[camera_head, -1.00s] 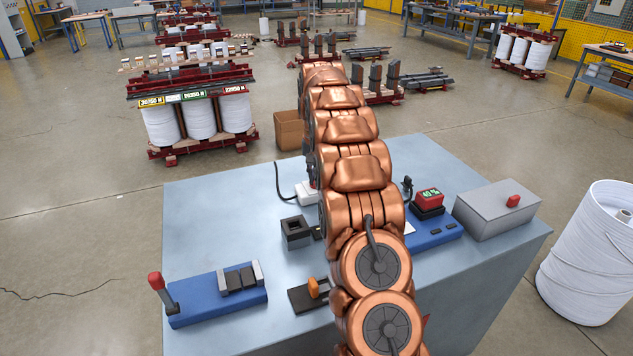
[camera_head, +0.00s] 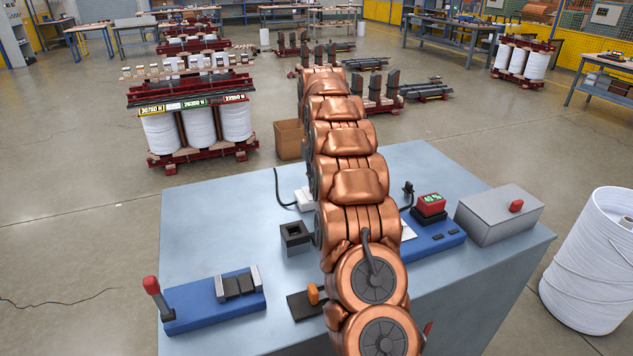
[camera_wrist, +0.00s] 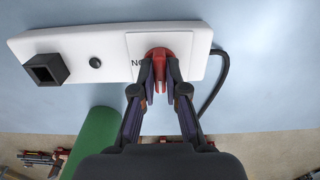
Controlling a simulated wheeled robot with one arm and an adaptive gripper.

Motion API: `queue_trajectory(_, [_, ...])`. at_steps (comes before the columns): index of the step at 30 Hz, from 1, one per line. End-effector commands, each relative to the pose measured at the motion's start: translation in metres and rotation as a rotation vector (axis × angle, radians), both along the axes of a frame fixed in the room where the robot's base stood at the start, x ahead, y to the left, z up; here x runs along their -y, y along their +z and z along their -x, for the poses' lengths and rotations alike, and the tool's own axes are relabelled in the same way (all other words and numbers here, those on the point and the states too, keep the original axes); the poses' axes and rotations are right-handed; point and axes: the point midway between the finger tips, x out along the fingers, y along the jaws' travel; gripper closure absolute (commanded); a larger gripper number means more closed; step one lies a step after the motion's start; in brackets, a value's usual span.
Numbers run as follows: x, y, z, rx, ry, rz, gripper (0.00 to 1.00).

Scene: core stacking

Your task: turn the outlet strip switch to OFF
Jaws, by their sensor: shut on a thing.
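The white outlet strip (camera_wrist: 85,48) fills the top of the wrist view, with a red switch knob (camera_wrist: 158,52) on a square plate at its right part. A label beside the knob's left side reads "NO" in this view, perhaps an upside-down "ON". My gripper (camera_wrist: 159,82) is shut on the red knob, a finger on each side. In the head view a white end of the outlet strip (camera_head: 304,198) shows at the left of my copper arm; the arm hides the rest of it and my gripper.
A black square plug (camera_wrist: 46,69) and a round black button (camera_wrist: 95,62) sit on the strip. A black cord (camera_wrist: 217,88) leaves its right end. On the table (camera_head: 215,240) are a blue lever base (camera_head: 195,313), a black socket block (camera_head: 296,236) and a grey box (camera_head: 492,220).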

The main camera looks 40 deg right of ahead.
Motion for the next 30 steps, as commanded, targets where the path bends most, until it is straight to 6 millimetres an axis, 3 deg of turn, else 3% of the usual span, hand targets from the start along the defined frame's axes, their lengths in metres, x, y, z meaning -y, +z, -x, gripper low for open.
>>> queue_trajectory(8, [0.0008,0.0008,0.0004,0.0,0.0,0.002,1.0])
queue_trajectory(9, [0.0008,0.0008,0.0003,0.0,0.0,0.002,0.86])
queue_trajectory(16, [0.0001,0.0005,-0.0001,0.001,0.001,0.001,0.62])
queue_trajectory(30, [0.0,0.0101,-0.0007,0.002,0.001,0.001,0.62])
